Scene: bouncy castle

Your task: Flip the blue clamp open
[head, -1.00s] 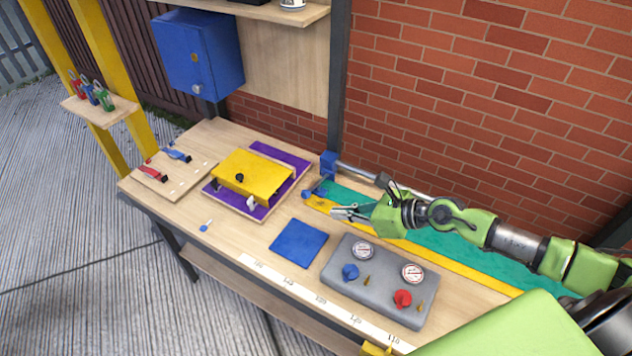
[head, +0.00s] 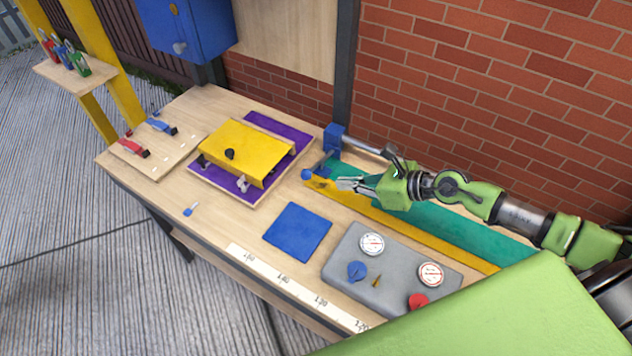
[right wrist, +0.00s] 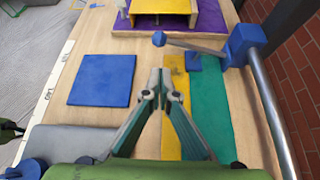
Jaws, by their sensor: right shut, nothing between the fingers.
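A small blue clamp (head: 161,126) lies on a light wooden board (head: 178,150) at the far left of the bench in the head view, beside a red clamp (head: 133,148). It is too small there to tell whether its lever is up or down. My right gripper (head: 345,184) is shut and empty over the yellow and teal strips, well to the right of that board. The right wrist view also shows its closed fingers (right wrist: 160,79). Just beyond them stands a blue block (right wrist: 246,44) with a metal bar and a blue-knobbed lever (right wrist: 160,39). My left gripper is not in view.
A yellow cover (head: 245,152) on a purple base stands between the board and my right gripper. A blue square (head: 298,232) and a grey gauge panel (head: 385,270) lie nearer the front. A brick wall (head: 480,90) bounds the back. Bare bench shows at the front left.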

